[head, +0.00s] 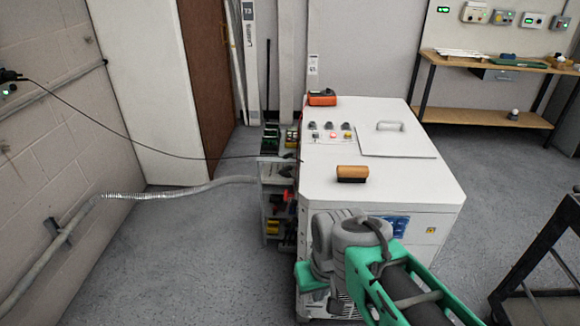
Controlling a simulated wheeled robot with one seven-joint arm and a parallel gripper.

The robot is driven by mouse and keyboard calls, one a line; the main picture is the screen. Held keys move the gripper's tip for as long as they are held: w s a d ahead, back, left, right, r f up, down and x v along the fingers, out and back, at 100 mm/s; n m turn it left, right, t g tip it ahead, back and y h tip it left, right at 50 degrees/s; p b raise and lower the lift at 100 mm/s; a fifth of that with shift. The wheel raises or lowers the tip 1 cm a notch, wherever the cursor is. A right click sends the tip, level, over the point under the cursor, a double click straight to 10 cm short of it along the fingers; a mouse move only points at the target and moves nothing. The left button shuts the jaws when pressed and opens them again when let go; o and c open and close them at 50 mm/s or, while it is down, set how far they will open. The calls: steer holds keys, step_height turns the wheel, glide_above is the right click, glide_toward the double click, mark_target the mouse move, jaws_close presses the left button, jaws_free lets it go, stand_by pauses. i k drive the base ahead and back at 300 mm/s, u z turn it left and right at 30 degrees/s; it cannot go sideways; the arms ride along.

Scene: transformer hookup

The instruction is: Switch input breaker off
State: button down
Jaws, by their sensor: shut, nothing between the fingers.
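A white cabinet (335,181) stands in the middle, with three small dark switches (329,125) at the back left of its top. A row of small lamps or buttons (333,135) lies in front of them, one glowing red. I cannot tell which part is the input breaker, or its position. My grey and green arm reaches in from the lower right, in front of the cabinet's near face. My gripper's fingers do not show; part of the near face is hidden behind the arm.
An orange-and-black device (322,97), a brown block-like brush (352,173) and a handled lid (397,142) are on the cabinet top. A hose (185,190) and a black cable cross at left. A workbench (490,115) stands back right, a dark cart (545,250) right. Floor is open between.

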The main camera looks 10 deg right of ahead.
mark_target(285, 174)
steer(key=u, duration=0.7)
steer(key=i, duration=1.1)
steer(key=u, duration=0.1)
